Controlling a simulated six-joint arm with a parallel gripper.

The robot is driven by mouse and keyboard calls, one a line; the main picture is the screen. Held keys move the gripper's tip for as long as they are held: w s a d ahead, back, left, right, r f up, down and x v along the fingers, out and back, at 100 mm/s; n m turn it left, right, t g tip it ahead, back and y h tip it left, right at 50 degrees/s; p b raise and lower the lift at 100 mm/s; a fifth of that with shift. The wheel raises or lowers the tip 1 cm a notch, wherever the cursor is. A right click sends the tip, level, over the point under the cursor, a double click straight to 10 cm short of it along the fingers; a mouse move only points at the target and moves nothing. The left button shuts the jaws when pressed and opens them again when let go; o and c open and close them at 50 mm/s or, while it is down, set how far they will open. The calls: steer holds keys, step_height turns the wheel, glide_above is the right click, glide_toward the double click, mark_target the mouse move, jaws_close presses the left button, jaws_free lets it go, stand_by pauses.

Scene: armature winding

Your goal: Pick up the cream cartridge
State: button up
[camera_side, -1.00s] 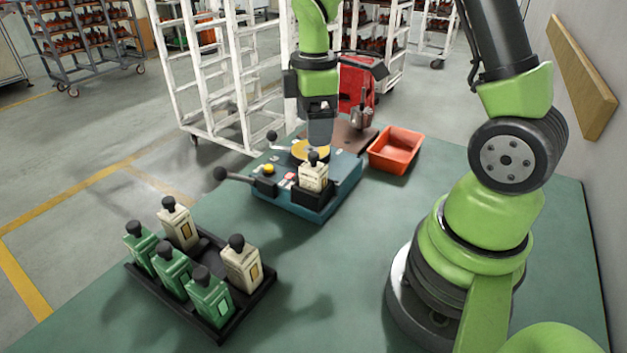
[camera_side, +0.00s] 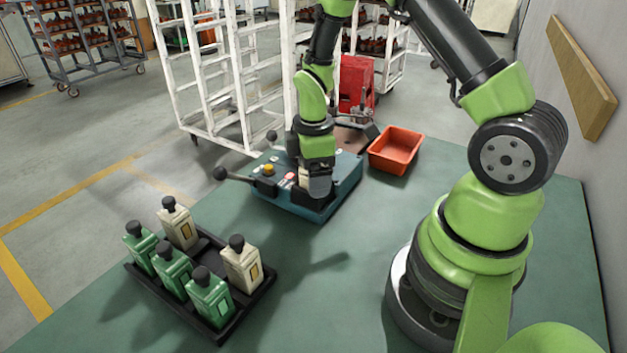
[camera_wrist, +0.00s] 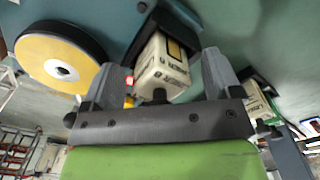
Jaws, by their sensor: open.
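A cream cartridge (camera_wrist: 165,70) with a black knob stands on the blue fixture (camera_side: 312,208). In the wrist view it lies between the two open fingers of my gripper (camera_wrist: 160,62), with its knob towards the palm. In the side view my gripper (camera_side: 318,188) is over the fixture's front corner, and only a sliver of this cartridge (camera_side: 303,175) shows beside it. I cannot tell whether the fingers touch it. Two more cream cartridges, one at the back (camera_side: 179,225) and one at the right (camera_side: 242,265), stand in the black tray (camera_side: 246,318) at the lower left.
Three green cartridges (camera_side: 173,270) share the tray. The fixture carries a yellow disc (camera_wrist: 50,48), a yellow button (camera_side: 268,169) and a black-knobbed lever (camera_side: 240,181). An orange bin (camera_side: 396,151) stands behind right. The green table (camera_side: 330,290) is clear in front.

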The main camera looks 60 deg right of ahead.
steer(key=shift+c, duration=0.2)
steer(key=c, duration=0.9)
step_height(320, 180, up, 10)
steer(key=shift+r, duration=0.1)
